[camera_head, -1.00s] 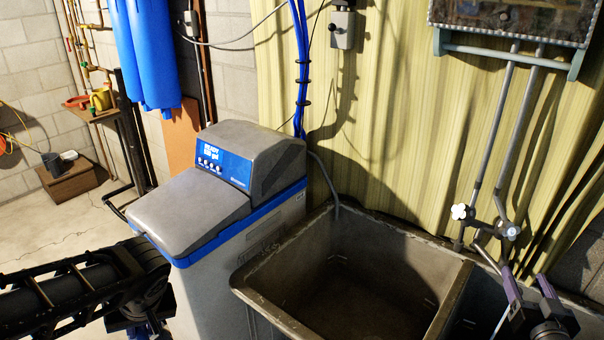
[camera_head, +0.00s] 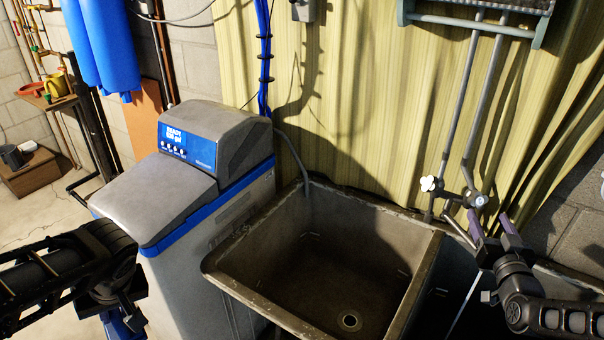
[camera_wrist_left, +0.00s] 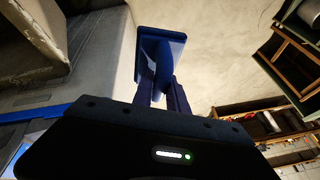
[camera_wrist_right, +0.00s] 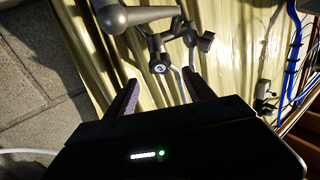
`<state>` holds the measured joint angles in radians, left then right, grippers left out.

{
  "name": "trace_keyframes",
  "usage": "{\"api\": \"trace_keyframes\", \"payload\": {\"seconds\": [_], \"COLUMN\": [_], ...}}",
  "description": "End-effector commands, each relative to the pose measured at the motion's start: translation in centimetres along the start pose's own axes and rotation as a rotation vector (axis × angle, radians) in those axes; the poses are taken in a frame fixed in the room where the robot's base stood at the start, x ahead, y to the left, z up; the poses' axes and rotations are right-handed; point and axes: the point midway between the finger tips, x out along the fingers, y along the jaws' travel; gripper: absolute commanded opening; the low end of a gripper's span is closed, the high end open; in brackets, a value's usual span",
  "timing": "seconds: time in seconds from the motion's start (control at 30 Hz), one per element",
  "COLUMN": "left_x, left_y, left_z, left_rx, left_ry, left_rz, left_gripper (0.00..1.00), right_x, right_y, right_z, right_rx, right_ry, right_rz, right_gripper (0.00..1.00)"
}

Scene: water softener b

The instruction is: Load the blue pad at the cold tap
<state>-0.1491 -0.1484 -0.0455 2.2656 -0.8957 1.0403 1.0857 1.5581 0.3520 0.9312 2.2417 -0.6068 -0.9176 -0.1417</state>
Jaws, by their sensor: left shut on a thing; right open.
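My left gripper (camera_wrist_left: 162,98) is shut on the blue pad (camera_wrist_left: 160,48), a square blue plate on a short neck, seen in the left wrist view. In the head view the left gripper is low at the left, in front of the softener, with some blue showing under it. The cold tap, with a blue-marked round cap (camera_head: 480,200), stands on the pipes behind the sink; it also shows in the right wrist view (camera_wrist_right: 158,68). My right gripper (camera_head: 492,228) is open and empty, just in front of and below this tap, its purple fingers pointing up toward it.
A tap with a white knob (camera_head: 431,184) is just left of the cold tap. The empty sink basin (camera_head: 222,268) lies between my arms, with the grey water softener (camera_head: 160,200) to its left.

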Motion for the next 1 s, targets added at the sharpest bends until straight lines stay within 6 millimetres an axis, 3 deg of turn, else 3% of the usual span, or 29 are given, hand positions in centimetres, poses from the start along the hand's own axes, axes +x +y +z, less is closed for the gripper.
{"api": "trace_keyframes", "payload": {"seconds": [0.2, 0.4, 0.77, 1.0], "left_x": [-0.2, -0.4, -0.4, -0.4], "left_y": [0.0, -0.1, -0.1, -0.1], "left_z": [-0.1, -0.2, -0.2, -0.2], "left_rx": [0.000, 0.000, 0.000, 0.000], "left_ry": [0.000, 0.000, 0.000, 0.000], "left_rz": [0.000, 0.000, 0.000, 0.000], "left_gripper": [0.00, 0.00, 0.00, 0.00], "right_x": [4.3, 6.7, 7.2, 7.2], "right_y": [-0.1, -0.1, -0.1, -0.1], "right_z": [-0.1, -0.1, 0.0, 0.0], "right_rx": [0.006, 0.003, 0.000, 0.000], "right_ry": [0.002, 0.001, -0.001, -0.001], "right_rz": [-0.003, -0.002, -0.001, -0.001], "right_gripper": [0.62, 0.62, 0.62, 0.43]}}
